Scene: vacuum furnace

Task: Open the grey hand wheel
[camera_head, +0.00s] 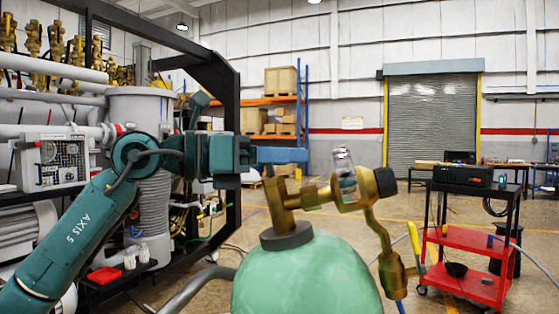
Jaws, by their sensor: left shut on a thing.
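A green gas cylinder (305,275) stands in front of me with a brass valve (283,208) on its dark neck. My left gripper (283,156) comes in from the left, right above the upright end of the valve. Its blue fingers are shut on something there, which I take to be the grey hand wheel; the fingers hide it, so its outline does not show. My right gripper is not in view.
A black-framed furnace rig (222,85) with pipes stands behind my left arm. A red and black cart (470,262) stands at the right. Shelves with boxes (281,82) and a roller door (433,118) are far back. Open floor lies between.

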